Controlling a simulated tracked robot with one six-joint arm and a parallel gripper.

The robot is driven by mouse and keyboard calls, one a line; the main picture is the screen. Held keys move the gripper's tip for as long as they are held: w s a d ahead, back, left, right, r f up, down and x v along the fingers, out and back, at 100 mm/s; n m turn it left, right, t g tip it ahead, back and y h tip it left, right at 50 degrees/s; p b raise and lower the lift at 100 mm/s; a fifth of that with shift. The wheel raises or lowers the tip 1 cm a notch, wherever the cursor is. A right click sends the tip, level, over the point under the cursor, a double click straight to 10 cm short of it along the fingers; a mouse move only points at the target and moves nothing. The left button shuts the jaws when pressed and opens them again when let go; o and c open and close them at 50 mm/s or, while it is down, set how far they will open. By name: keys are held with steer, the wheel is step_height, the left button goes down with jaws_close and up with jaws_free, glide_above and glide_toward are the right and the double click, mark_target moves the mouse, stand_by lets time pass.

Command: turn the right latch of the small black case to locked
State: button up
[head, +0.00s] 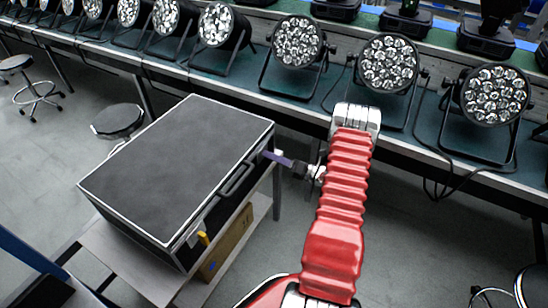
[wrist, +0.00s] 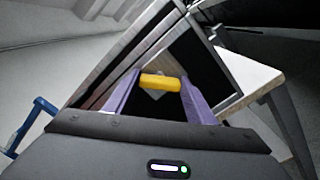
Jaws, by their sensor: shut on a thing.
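The small black case (head: 180,165) lies closed on a low stand, its handle (head: 238,180) on the side facing my arm. My gripper (head: 272,155), with purple fingers, reaches the end of that side farther from the head camera. In the wrist view, a yellow latch (wrist: 160,82) lies between the two fingers, and my gripper is shut on it. The latch looks roughly level across that picture. In the head view the gripper hides this latch. The other yellow latch (head: 203,239) shows near the case's closer corner.
The stand (head: 125,255) has a cardboard box (head: 228,245) on its lower shelf. A long bench (head: 200,83) with several par cans (head: 297,42) runs behind the case. Stools (head: 118,120) stand on the left.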

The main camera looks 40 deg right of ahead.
steer(key=shift+d+f+m, duration=0.1)
steer(key=shift+d+m, duration=0.05)
steer(key=shift+m, duration=1.8)
steer(key=shift+d+f+m, duration=0.1)
steer(key=shift+m, duration=1.85)
steer(key=o, duration=1)
steer(key=shift+a, duration=0.15)
steer(key=shift+o, duration=0.2)
steer(key=shift+s, duration=0.1)
steer(key=v, duration=1.3)
steer(key=shift+s, duration=0.3)
